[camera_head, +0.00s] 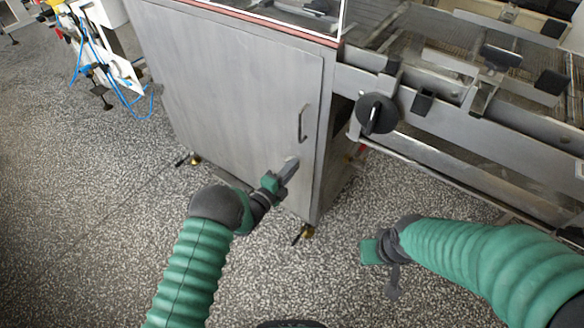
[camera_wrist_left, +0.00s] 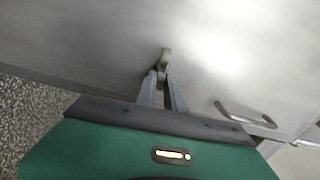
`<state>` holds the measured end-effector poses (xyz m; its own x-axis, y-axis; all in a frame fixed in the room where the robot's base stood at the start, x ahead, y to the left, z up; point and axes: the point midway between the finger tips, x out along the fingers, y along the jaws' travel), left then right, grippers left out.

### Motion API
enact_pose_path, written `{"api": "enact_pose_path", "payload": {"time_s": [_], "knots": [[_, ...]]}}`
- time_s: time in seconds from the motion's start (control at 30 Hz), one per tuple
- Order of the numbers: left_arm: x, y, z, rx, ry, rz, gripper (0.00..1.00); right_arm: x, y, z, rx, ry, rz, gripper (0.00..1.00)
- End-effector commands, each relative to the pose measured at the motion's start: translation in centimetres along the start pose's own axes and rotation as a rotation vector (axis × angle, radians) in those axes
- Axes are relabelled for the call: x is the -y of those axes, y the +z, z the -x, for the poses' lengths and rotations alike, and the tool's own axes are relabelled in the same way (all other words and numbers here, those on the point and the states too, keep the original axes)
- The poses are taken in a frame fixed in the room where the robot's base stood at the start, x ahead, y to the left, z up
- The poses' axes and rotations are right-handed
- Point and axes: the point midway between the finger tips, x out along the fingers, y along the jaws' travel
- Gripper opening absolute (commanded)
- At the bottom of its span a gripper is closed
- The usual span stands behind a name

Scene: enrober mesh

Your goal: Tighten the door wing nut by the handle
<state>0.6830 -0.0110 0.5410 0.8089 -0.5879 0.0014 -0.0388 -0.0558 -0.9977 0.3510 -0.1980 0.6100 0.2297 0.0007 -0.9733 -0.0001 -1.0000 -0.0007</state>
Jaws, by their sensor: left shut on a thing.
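The grey metal door (camera_head: 235,95) of the machine cabinet is closed, with a bar handle (camera_head: 302,122) near its right edge. The handle also shows in the left wrist view (camera_wrist_left: 245,115). My left gripper (camera_head: 290,165) reaches the door just below the handle. In the left wrist view its two fingers (camera_wrist_left: 163,80) are shut on the small metal wing nut (camera_wrist_left: 165,57), whose outer end shows past the fingertips. In the head view the nut is hidden by the gripper. My right gripper (camera_head: 392,284) hangs over the floor, away from the door; its jaw opening is unclear.
A conveyor frame (camera_head: 450,120) with a black knob (camera_head: 376,113) stands right of the cabinet. Blue hoses (camera_head: 100,70) on other equipment are at the far left. The speckled floor (camera_head: 110,200) in front of the cabinet is clear.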

Motion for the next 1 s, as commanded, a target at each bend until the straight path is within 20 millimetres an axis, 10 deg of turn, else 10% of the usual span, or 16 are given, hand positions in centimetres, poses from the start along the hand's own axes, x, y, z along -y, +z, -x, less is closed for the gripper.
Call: {"api": "enact_pose_path", "payload": {"time_s": [0.73, 0.8, 1.0], "knots": [[-0.65, 0.15, 0.19, 0.004, 0.012, -0.083, 0.00, 0.00, 0.05, -0.19, 0.000, 0.000, 0.000, 0.00], [-0.62, 0.15, 0.18, 0.004, 0.011, -0.083, 0.21, 0.00, 0.05, -0.19, 0.000, 0.000, 0.000, 0.00], [-0.37, 0.07, 0.13, 0.002, 0.006, -0.084, 0.33, 0.00, 0.04, -0.17, 0.000, 0.000, 0.000, 0.00]]}}
